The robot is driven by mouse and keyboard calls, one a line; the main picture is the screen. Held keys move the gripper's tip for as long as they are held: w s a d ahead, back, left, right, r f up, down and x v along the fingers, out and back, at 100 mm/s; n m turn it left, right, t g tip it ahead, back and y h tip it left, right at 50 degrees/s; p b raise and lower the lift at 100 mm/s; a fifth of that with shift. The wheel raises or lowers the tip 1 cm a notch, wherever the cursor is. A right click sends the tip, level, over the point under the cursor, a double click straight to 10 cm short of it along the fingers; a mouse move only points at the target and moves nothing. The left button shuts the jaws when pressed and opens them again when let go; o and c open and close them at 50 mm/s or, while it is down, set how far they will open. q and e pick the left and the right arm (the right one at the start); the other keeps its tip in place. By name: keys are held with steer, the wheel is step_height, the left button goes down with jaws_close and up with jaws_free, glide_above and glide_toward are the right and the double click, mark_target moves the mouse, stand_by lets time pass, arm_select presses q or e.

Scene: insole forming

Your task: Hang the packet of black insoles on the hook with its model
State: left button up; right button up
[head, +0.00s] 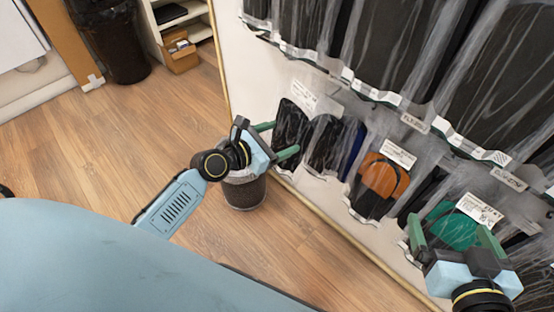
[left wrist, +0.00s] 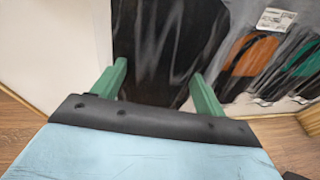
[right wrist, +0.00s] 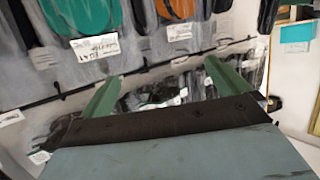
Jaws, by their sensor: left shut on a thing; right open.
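A clear packet of black insoles (head: 291,124) is at the left end of the lower row on the display wall in the head view. My left gripper (head: 277,139) is at its left edge and shut on it. In the left wrist view the black insoles (left wrist: 160,45) fill the space between the green fingers. I cannot tell whether this packet touches a hook. Another packet of black insoles (head: 325,146) is just to its right. My right gripper (head: 452,232) is open and empty in front of a packet with a green insole (head: 453,226).
Packets with orange insoles (head: 382,175) hang in the lower row. Large black insole packets (head: 393,42) hang above. The right wrist view shows a dark rail (right wrist: 130,72) with labels. A waste bin (head: 244,190) stands below my left gripper. The wooden floor (head: 110,160) is clear at left.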

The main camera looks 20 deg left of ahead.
arm_select(q)
steer(key=shift+n+t+y, duration=0.4)
steer(key=shift+n+y, duration=0.1)
steer(key=shift+y, duration=0.3)
steer(key=shift+w+d+f, duration=0.1)
steer(key=shift+d+f, duration=0.1)
steer(key=shift+f, duration=1)
steer(key=shift+w+d+f, duration=0.15)
steer(key=shift+d+f, duration=0.05)
steer(key=shift+f, duration=1)
steer(key=shift+w+d+f, duration=0.1)
steer(key=shift+d+f, duration=0.1)
steer(key=shift+f, duration=1)
steer(key=shift+w+b, duration=0.25)
steer(key=shift+b, duration=0.05)
steer(key=shift+x, duration=0.8)
steer(key=shift+b+x, duration=1.25)
steer(key=shift+x, duration=1.45)
arm_select(e)
step_height(320, 180, up, 12)
steer(key=a+t+y, duration=0.2)
steer(key=t+y, duration=0.1)
steer(key=t, duration=0.5)
steer(key=shift+s+r, duration=0.15)
steer(key=shift+s, duration=0.15)
